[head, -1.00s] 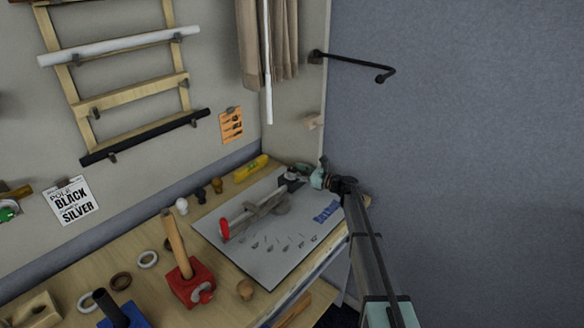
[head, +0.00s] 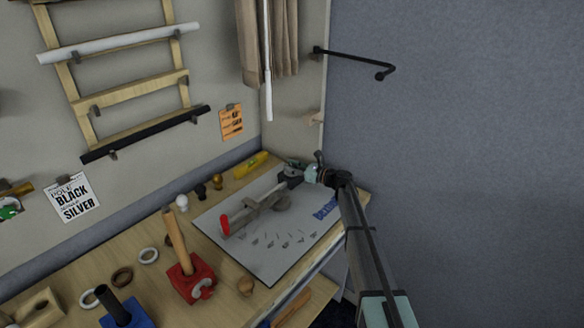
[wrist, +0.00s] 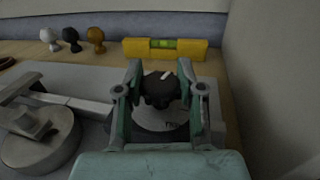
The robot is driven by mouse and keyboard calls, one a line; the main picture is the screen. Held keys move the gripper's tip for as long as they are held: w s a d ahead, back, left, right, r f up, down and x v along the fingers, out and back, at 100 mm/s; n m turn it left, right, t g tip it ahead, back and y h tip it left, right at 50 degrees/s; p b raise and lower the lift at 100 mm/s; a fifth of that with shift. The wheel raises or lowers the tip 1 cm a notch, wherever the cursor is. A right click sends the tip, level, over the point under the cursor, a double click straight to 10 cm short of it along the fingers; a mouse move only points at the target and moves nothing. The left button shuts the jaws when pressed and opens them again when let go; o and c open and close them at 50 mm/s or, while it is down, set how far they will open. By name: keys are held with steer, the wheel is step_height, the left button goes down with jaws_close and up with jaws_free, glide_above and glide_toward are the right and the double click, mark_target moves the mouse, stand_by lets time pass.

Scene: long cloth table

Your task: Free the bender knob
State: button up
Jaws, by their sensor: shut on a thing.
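The bender (head: 262,207), a grey metal tool with a red-ended lever, lies on a pale board (head: 265,260) on the table. Its dark round knob (wrist: 160,86), with a white pointer mark on top, sits at the board's far right end. My gripper (wrist: 160,90) has one finger on each side of the knob and is shut on it. In the head view my gripper (head: 310,174) is at that end, beside a dark block (head: 292,172), and hides the knob. The bender's grey round part (wrist: 40,140) is to the left in the wrist view.
A yellow level (wrist: 165,48) lies just behind the knob, and a wall rises close on the right. White, black and amber finials (head: 182,203) stand left of the board. A red clamp block with a wooden handle (head: 190,280) stands in front of them.

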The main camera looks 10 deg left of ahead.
steer(key=shift+w+f+n+g+y+b, duration=0.1)
steer(key=shift+w+n+g+y+b, duration=0.25)
steer(key=shift+n+g, duration=0.4)
steer(key=shift+s+n+g, duration=0.3)
steer(key=shift+n+g, duration=0.35)
steer(key=shift+g, duration=0.7)
steer(key=shift+a, duration=0.1)
steer(key=o, duration=1.2)
steer(key=shift+c, duration=0.2)
steer(key=d, duration=0.5)
steer(key=s+d, duration=0.1)
steer(key=d, duration=0.1)
steer(key=shift+d, duration=0.25)
steer(key=shift+s, duration=0.1)
